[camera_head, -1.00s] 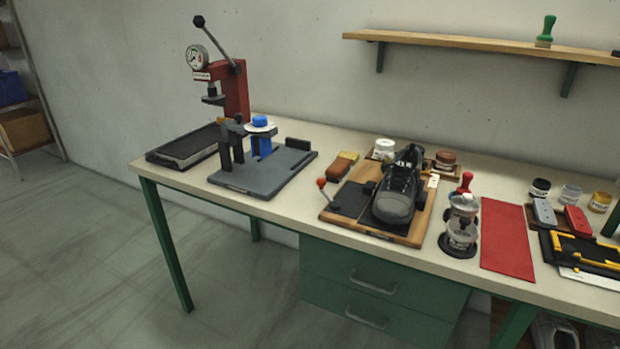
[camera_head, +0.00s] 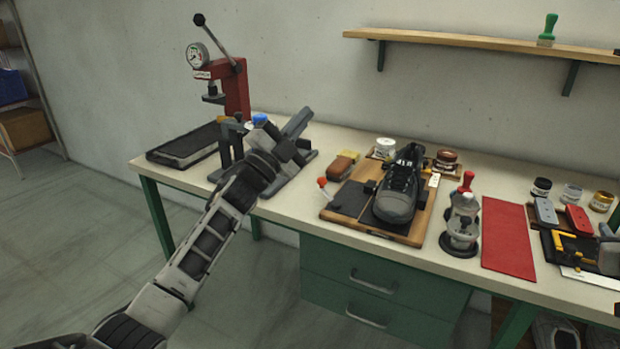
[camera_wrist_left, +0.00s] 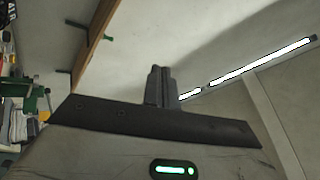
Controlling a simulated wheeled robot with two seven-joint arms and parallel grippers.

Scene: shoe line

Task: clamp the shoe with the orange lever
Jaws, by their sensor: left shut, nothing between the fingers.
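The dark grey shoe (camera_head: 398,192) lies on a wooden board (camera_head: 408,238) on the bench, toe toward me. The lever with an orange-red knob (camera_head: 322,182) stands at the board's left edge, tilted, apart from the shoe. My left gripper (camera_head: 300,121) is over the grey plate fixture, left of the shoe board and away from the lever. In the left wrist view its fingers (camera_wrist_left: 160,86) are together with nothing between them. A grey part at the right edge, over the black tray, seems to be my right gripper (camera_head: 608,250); its fingers cannot be made out.
A red press (camera_head: 234,88) with a gauge stands at the back left. Free bench top shows in front of the fixture.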

